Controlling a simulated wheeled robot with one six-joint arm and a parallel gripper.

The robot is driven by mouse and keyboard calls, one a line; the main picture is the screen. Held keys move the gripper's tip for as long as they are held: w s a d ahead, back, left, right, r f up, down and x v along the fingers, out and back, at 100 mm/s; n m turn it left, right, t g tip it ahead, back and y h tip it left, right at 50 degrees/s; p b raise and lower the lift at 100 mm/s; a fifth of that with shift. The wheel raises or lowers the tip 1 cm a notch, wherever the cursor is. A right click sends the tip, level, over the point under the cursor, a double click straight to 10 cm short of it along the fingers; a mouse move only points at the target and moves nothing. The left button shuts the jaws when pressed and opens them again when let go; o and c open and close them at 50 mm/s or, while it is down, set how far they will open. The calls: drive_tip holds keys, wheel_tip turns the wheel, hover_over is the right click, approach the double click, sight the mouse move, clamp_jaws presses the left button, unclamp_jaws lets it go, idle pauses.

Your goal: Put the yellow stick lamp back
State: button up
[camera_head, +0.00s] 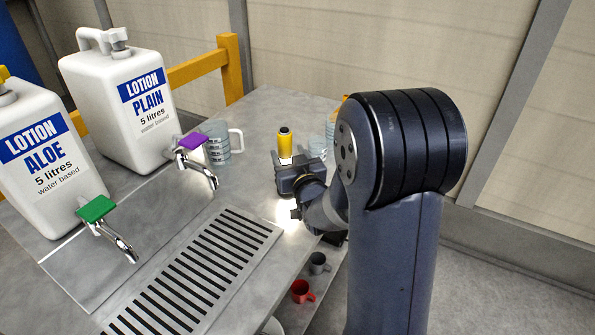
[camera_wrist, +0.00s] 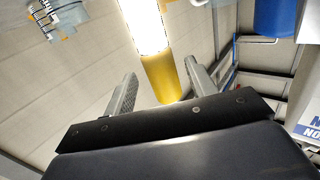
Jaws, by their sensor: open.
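The yellow stick lamp (camera_head: 285,143) shows in the head view on the far side of my gripper, with its yellow body upright and a dark cap on top. Its lower part is largely hidden by my gripper. In the wrist view the lamp (camera_wrist: 162,78) has a yellow part and a bright, lit white part. My gripper (camera_head: 287,164) is open above the grey worktop (camera_head: 262,120). In the wrist view its fingers (camera_wrist: 160,88) stand apart on either side of the yellow part. I cannot tell whether either finger touches it.
Two lotion jugs (camera_head: 120,105) with taps (camera_head: 195,165) stand left. A clear measuring jug (camera_head: 222,152) is beside the purple tap. Clear cups (camera_head: 317,146) stand just behind my gripper. A slotted drain (camera_head: 195,275) lies in front. Mugs (camera_head: 302,291) are below the worktop edge.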

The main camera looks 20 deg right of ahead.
drive_tip(key=s, duration=0.7)
drive_tip(key=shift+d+b, duration=0.25)
drive_tip(key=shift+b, duration=0.1)
idle(1.4)
